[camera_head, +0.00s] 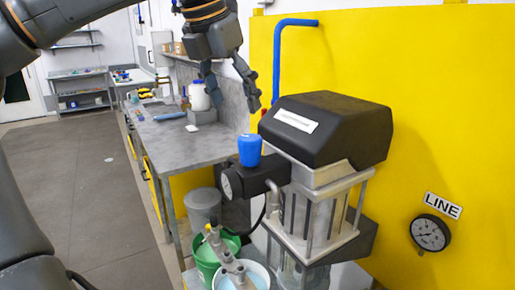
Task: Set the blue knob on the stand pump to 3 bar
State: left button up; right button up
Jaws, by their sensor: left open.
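The stand pump (325,135) has a black top housing over a metal frame and stands in front of a yellow panel. Its blue knob (249,150) sits upright on a black block at the pump's left side. A small round gauge (227,185) faces left just below the knob; its reading is too small to tell. My left gripper (230,98) is open and empty, fingers pointing down, above and left of the blue knob and apart from it. My right gripper is not in view.
A grey workbench (190,145) with a white jar (199,97) runs along the left. A green bucket (207,262) and a white bucket (262,272) stand below the pump. A blue pipe (277,65) rises behind it. A LINE gauge (430,234) is at right.

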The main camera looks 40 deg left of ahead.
aim_at(247, 138)
pick_arm(q)
jog(key=x, duration=0.3)
jog(key=p+x, duration=0.1)
jog(key=x, duration=0.1)
jog(key=shift+a+f, duration=0.2)
jog(key=shift+a, duration=0.05)
jog(key=p+x, duration=0.1)
jog(key=x, duration=0.6)
jog(key=shift+w+d+f, duration=0.15)
jog(key=shift+w+f, duration=0.1)
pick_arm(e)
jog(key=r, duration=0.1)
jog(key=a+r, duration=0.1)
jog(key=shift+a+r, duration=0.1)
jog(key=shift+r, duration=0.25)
pick_arm(q)
jog(key=shift+c, duration=0.2)
jog(key=c, duration=1.1)
jog(key=shift+c, duration=0.3)
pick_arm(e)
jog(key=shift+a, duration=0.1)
